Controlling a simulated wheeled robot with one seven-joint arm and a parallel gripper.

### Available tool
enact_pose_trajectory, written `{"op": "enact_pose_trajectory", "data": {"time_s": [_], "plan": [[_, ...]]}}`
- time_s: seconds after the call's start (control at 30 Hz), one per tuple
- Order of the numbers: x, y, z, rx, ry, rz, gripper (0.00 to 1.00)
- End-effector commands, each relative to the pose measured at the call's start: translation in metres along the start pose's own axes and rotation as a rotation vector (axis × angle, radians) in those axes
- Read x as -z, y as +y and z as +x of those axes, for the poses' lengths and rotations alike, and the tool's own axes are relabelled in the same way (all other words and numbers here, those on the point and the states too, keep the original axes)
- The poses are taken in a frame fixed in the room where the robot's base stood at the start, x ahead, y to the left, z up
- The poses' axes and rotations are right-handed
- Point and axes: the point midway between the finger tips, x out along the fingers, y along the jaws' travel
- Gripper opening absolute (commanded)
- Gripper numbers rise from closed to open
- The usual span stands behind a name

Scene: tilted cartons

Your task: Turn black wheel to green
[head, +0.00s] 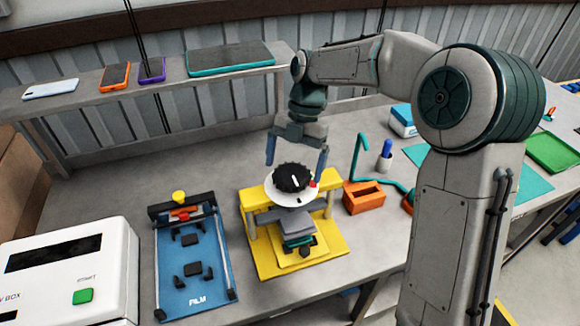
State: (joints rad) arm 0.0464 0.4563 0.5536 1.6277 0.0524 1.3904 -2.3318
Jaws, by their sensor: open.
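The black wheel (290,179) has a ridged rim and a short white pointer line on its top. It sits on a round white dial (292,200) at the top of a yellow press stand (268,262). A red mark (313,184) shows at the dial's right edge. I cannot make out a green mark on the dial. My gripper (296,166) points down with its two blue fingers spread, one toward each side of the wheel. The fingers appear behind or above the wheel and apart from it. The exact gap cannot be told.
A blue film tray (196,262) and a white box with a green button (65,270) stand to the left. A shelf (130,92) with phones and a tablet runs behind.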

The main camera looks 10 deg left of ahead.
Motion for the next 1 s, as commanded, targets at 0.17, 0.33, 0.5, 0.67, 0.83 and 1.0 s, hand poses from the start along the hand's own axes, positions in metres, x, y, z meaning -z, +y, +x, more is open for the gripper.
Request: {"op": "enact_pose_trajectory", "data": {"time_s": [0.17, 0.33, 0.5, 0.67, 0.83, 1.0], "plan": [[0.000, 0.000, 0.016, 0.000, 0.001, 0.001, 0.99], [0.000, 0.000, 0.020, 0.000, 0.001, 0.001, 0.99], [0.000, 0.000, 0.020, 0.000, 0.000, 0.001, 0.99], [0.000, 0.000, 0.020, 0.000, 0.000, 0.001, 0.54], [0.001, 0.003, 0.020, -0.003, 0.000, 0.004, 0.54], [0.000, 0.000, 0.020, -0.013, -0.001, 0.028, 0.54]]}}
